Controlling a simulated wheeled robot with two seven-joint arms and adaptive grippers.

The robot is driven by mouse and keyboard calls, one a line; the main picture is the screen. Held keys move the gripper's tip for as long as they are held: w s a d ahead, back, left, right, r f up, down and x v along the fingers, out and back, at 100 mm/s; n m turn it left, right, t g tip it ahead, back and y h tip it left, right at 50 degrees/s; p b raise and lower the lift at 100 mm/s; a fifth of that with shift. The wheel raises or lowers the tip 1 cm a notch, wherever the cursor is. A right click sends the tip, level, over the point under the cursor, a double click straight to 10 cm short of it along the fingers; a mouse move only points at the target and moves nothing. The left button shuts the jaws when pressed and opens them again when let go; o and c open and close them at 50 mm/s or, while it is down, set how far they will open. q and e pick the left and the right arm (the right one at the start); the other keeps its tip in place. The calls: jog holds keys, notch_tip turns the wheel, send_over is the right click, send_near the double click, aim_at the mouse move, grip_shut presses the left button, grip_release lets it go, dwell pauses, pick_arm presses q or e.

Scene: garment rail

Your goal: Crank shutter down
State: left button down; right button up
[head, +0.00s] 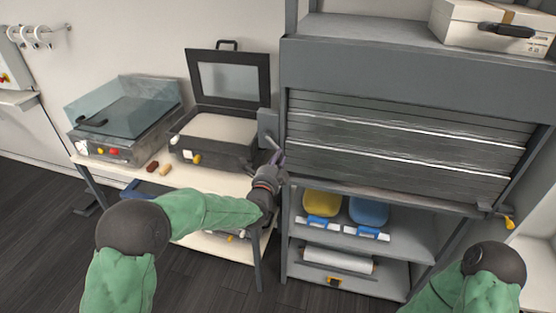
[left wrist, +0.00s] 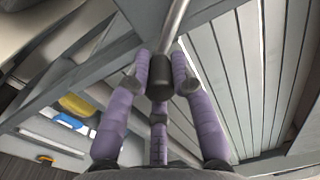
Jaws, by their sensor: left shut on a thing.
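The grey slatted shutter (head: 400,140) covers the upper front of the cabinet, and its bottom edge lies above the open lower shelves. It also shows in the left wrist view (left wrist: 250,70). A grey crank box (head: 267,124) sits on the cabinet's left side, with the crank's metal rod (head: 272,142) by it. My left gripper (head: 278,158) is at the crank. In the left wrist view its purple fingers are shut around the dark crank knob (left wrist: 160,78), at the end of the metal rod (left wrist: 178,22). My right gripper is out of view; only my right arm shows.
Yellow (head: 321,203) and blue (head: 369,211) items and a white roll (head: 338,261) lie on the lower shelves. A yellow latch (head: 508,222) is at the lower right. A table with an open black case (head: 215,130) stands left. A white case (head: 495,28) is on top.

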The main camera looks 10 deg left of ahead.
pick_arm(q)
jog(key=shift+r, duration=0.2)
jog(key=c, duration=1.1)
grip_release()
jog(key=shift+f, duration=0.1)
jog(key=shift+o, duration=0.2)
jog(key=s, duration=1.2)
jog(key=shift+a+f, duration=0.2)
jog(key=shift+a, duration=0.05)
